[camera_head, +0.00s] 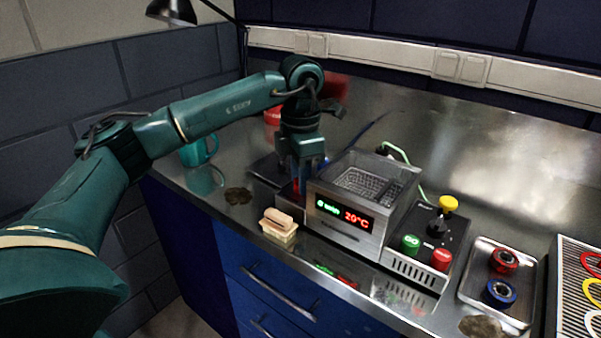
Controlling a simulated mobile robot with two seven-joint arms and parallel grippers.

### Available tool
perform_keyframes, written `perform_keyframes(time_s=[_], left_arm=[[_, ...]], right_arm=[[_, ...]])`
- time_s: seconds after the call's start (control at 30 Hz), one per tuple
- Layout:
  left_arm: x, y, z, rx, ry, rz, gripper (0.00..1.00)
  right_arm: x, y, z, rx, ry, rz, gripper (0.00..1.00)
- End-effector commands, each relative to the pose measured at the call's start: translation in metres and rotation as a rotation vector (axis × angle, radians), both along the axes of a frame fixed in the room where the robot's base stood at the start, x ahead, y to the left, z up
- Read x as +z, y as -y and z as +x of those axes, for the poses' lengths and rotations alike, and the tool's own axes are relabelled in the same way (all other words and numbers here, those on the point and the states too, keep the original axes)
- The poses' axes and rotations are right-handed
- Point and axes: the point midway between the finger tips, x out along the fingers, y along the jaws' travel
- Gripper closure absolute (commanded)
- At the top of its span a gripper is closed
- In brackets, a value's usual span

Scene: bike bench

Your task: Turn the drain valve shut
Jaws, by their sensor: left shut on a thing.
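The steel cleaner tank (347,212) stands on the bench with a wire basket in it. Its front display shows green text and a red 20°C reading. My left gripper (300,180) points down at the left side of the tank. It is shut on a small red part that shows at its fingertips, which looks like the drain valve's handle. The fingers hide most of the valve, so I cannot tell its angle. My right gripper is not in view.
A brush on a sponge-like block (279,225) lies in front of the valve. A teal mug (198,150) stands at the left. Right of the tank are a control box (437,222) with a yellow knob and a tray (470,289) with red and blue rings. The bench behind is mostly clear.

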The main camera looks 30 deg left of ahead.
Motion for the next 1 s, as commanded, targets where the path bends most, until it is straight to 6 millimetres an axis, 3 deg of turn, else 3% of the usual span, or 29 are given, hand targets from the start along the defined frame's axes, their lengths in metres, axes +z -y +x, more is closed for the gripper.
perform_keyframes(time_s=[0.5,1.0], left_arm=[[0.0014,0.0002,0.0003,0.438,0.002,0.000,0.96],[0.0010,0.0001,0.0005,0.607,0.003,-0.001,0.96]], right_arm=[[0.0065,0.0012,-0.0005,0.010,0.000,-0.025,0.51],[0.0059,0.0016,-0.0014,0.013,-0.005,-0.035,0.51]])
